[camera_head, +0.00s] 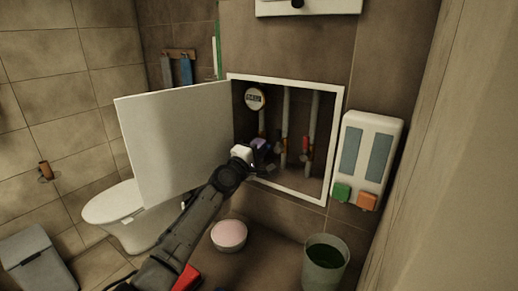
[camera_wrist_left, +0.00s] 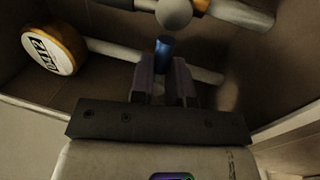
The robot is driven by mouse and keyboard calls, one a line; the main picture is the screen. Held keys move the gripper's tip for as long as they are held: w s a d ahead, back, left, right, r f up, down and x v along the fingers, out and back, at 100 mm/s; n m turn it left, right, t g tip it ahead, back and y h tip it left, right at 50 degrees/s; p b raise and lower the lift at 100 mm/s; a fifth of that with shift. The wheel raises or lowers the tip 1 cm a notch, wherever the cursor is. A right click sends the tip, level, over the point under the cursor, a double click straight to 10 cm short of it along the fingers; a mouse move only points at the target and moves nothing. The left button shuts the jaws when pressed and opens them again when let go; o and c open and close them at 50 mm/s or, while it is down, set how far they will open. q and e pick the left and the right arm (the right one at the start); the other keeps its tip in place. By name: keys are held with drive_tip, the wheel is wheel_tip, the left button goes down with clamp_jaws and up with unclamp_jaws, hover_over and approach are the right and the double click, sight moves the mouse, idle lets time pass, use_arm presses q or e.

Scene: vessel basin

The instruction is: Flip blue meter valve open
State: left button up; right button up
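The blue valve handle (camera_wrist_left: 164,47) shows in the left wrist view as a short blue bar below a grey round knob. My left gripper (camera_wrist_left: 163,68) points at it, with its two dark fingers apart and the handle's near end at the gap between the tips. I cannot tell if they touch it. In the head view my left gripper (camera_head: 261,146) reaches into the wall cabinet (camera_head: 339,128), below the round white meter (camera_head: 255,98). The meter's dial also shows in the left wrist view (camera_wrist_left: 48,52). The gripper mostly hides the valve in the head view. My right gripper is out of view.
The white cabinet door (camera_head: 175,140) stands open on the left. Pipes (camera_head: 286,112) with a red-handled valve (camera_head: 305,143) run right of the gripper. A dispenser (camera_head: 366,158) hangs right of the cabinet. A toilet, pink bowl (camera_head: 229,234) and bucket (camera_head: 325,266) stand below.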

use_arm(q)
clamp_jaws()
drive_tip(key=n+p, duration=0.2)
drive_tip(key=p, duration=0.2)
drive_tip(key=r+n+y+p, duration=0.1)
drive_tip(key=n+p, duration=0.2)
drive_tip(key=p, duration=0.1)
drive_tip(key=shift+r+t+y+p, duration=0.15)
drive_tip(key=shift+t+y+p, duration=0.15)
drive_tip(key=n+p, duration=0.2)
drive_tip(key=shift+a+r+n+y, duration=0.1)
drive_tip(key=shift+a+n+y, duration=0.05)
drive_tip(key=shift+n+y, duration=0.25)
drive_tip(key=shift+w+n+p, duration=0.1)
drive_tip(key=shift+n+p, duration=0.3)
drive_tip(key=shift+p, duration=0.2)
drive_tip(key=shift+a, duration=0.1)
drive_tip(key=shift+o, duration=2.4)
unclamp_jaws()
